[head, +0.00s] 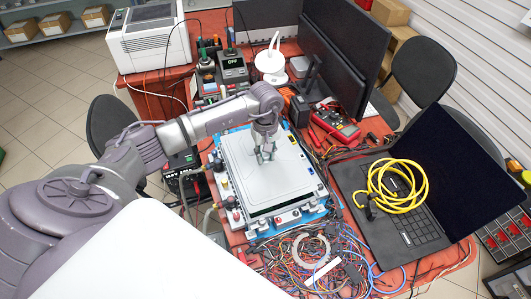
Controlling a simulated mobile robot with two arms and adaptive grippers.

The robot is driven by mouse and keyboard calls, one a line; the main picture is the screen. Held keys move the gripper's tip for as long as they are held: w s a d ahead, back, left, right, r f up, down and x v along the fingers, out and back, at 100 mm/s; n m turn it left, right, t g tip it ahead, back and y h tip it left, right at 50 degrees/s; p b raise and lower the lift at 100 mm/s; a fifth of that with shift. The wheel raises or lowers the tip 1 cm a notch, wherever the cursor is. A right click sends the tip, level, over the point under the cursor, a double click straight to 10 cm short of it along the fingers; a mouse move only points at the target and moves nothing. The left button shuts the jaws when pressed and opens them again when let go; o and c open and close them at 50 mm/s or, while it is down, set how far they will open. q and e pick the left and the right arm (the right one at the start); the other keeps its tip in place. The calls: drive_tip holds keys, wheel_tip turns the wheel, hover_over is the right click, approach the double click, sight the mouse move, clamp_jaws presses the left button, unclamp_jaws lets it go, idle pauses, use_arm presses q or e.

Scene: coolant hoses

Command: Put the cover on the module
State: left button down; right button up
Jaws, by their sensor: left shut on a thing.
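The cover (285,182) is a flat light-grey rectangular plate over the module (290,212) on the table. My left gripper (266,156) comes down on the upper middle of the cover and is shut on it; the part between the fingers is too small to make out. The module shows mostly as a rim with blue parts and small fittings around the cover. A dark greenish gap shows along the front edge between cover and module, and I cannot tell whether they touch. The module's inside is hidden. My right gripper is not in view.
Tangled coloured wires (300,262) lie in front of the module. A laptop (405,205) with a coiled yellow cable (400,186) stands to the right. A red multimeter (335,122), a soldering station (232,68) and monitors (335,60) crowd the back. Little of the table is free.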

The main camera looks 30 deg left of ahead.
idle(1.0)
use_arm(q)
drive_tip(key=shift+f+b, duration=0.15)
drive_tip(key=shift+b, duration=0.25)
drive_tip(key=shift+f+b, duration=0.7)
drive_tip(key=shift+b, duration=0.05)
drive_tip(key=shift+f, duration=0.15)
idle(0.4)
drive_tip(key=shift+f+b, duration=0.55)
drive_tip(key=shift+b, duration=0.2)
drive_tip(key=shift+f+b, duration=0.3)
drive_tip(key=shift+b, duration=0.5)
idle(2.1)
drive_tip(key=c, duration=0.6)
unclamp_jaws()
